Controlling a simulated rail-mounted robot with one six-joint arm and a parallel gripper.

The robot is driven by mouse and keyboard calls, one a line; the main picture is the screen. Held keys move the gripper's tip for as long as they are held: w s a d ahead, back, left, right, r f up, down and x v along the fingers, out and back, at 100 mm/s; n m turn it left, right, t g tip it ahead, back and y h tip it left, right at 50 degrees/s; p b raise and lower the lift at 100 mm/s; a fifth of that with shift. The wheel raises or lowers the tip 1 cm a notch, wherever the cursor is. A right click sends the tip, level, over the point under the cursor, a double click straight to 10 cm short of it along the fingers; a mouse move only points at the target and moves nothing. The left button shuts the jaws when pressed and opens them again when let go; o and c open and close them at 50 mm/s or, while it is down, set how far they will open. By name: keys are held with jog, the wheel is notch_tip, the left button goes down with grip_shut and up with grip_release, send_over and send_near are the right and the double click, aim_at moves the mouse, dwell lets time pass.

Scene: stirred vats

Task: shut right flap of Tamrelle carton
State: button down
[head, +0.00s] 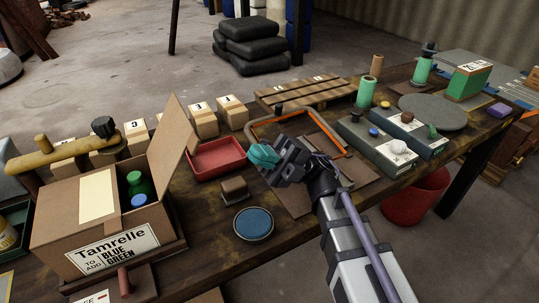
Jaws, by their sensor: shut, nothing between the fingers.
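The Tamrelle carton (112,236) stands at the left of the bench, with a label on its front reading "Tamrelle", "TO ADD", "BLUE", "GREEN". Its right flap (174,140) stands up, leaning out to the right. Another flap lies over the left part of the top, with a pale sheet (97,198) on it. A green bottle (139,184) and a blue-capped item (139,200) show in the opening. My gripper (263,156) is shut and empty, right of the carton and apart from the flap, above the bench near the red tray.
A red tray (216,158), a small brown block (234,189) and a blue round lid (253,224) lie between carton and arm. Several numbered boxes (232,111) stand behind. Grey control boxes (379,146) are at right. A yellow-brown pipe (62,149) is behind the carton.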

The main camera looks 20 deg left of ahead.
aim_at(196, 143)
jog(key=shift+h, duration=0.3)
jog(key=p+x, duration=0.6)
jog(key=x, duration=0.4)
jog(key=shift+s, duration=0.25)
jog(key=shift+s+a, duration=0.15)
jog(key=shift+r, duration=0.1)
